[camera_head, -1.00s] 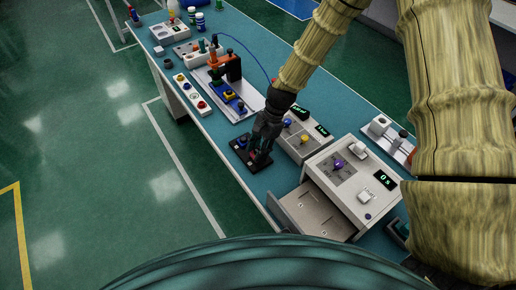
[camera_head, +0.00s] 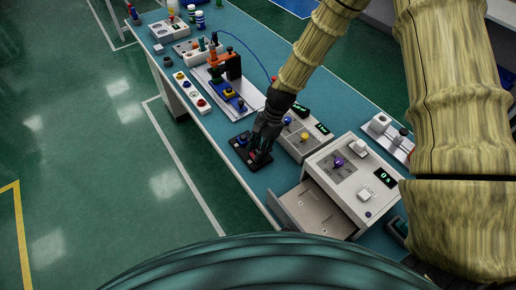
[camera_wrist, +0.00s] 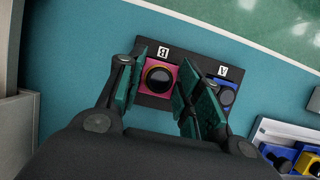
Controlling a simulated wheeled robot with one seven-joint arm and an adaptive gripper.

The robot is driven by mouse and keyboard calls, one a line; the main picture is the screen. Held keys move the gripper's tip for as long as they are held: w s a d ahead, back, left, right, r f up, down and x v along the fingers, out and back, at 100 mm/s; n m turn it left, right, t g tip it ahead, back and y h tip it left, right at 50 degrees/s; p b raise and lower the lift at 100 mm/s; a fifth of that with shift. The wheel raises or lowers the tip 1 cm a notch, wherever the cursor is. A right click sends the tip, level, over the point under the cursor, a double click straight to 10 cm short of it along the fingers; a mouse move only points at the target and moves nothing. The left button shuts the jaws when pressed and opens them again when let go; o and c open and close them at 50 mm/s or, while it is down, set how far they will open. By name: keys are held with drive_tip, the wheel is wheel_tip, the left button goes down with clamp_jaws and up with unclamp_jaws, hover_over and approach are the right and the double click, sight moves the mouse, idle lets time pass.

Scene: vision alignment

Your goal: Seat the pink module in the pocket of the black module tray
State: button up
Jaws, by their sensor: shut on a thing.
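The pink module (camera_wrist: 159,76), with a round black top, is between the two fingers of my gripper (camera_wrist: 155,80) in the wrist view. My gripper is shut on it. It is at the pocket marked B of the black module tray (camera_wrist: 187,59); I cannot tell whether it is fully down in the pocket. A blue module (camera_wrist: 224,96) sits beside it under the mark A, partly behind the right finger. In the head view my gripper (camera_head: 260,153) points down over the tray (camera_head: 237,144), and the fingers hide the pink module.
A grey machine with an open drawer (camera_head: 310,209) stands to the right of the tray. A grey box with knobs (camera_head: 303,137) is close behind the gripper. A fixture with an orange clamp (camera_head: 214,65) and a button strip (camera_head: 193,94) are farther left on the teal bench (camera_head: 215,126).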

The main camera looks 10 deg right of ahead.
drive_tip(key=shift+f, duration=0.55)
idle(1.4)
drive_tip(key=o, duration=1.5)
drive_tip(key=shift+r, duration=0.1)
drive_tip(key=shift+r+p, duration=2.55)
drive_tip(key=shift+r, duration=0.9)
